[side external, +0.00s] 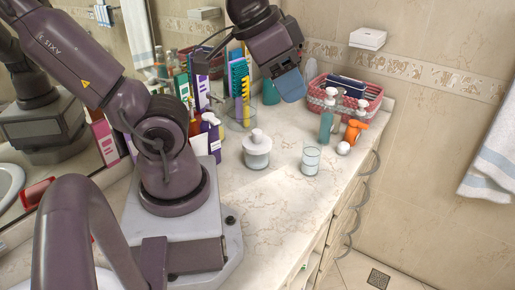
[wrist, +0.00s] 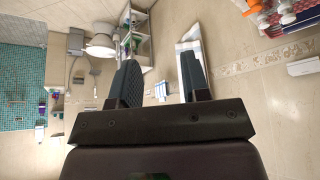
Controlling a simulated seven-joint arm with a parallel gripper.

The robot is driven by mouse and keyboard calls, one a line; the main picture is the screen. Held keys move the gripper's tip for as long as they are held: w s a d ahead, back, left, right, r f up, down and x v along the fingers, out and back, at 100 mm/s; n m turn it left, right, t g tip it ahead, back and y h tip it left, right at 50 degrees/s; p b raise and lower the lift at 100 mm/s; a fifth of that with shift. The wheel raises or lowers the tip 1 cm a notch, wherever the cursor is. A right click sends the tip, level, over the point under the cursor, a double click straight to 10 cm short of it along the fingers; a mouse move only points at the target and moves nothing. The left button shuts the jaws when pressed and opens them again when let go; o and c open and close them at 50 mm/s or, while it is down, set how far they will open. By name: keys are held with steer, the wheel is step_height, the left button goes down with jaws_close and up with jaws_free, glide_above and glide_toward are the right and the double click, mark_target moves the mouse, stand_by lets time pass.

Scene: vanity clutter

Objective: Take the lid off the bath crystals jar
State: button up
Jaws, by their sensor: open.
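The bath crystals jar (side external: 257,161) appears to be the squat clear jar with pale contents standing upright on the marble counter in the side external view. Its white lid (side external: 257,138), with a raised knob, sits on top of it. My gripper (side external: 290,85) is in the air above the back of the counter, behind the jar and to its right, well apart from it. In the wrist view my gripper (wrist: 158,65) has its two fingers spread with nothing between them. The jar is not visible in the wrist view.
A glass tumbler (side external: 311,159) stands right of the jar. Pump bottles (side external: 327,122) and an orange spray bottle (side external: 354,130) stand near a pink basket (side external: 345,99). A clear cup (side external: 240,116) with combs and several bottles crowd the left back. The counter before the jar is clear.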

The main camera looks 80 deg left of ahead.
stand_by(0.4)
steer(key=o, duration=0.3)
steer(key=shift+o, duration=0.2)
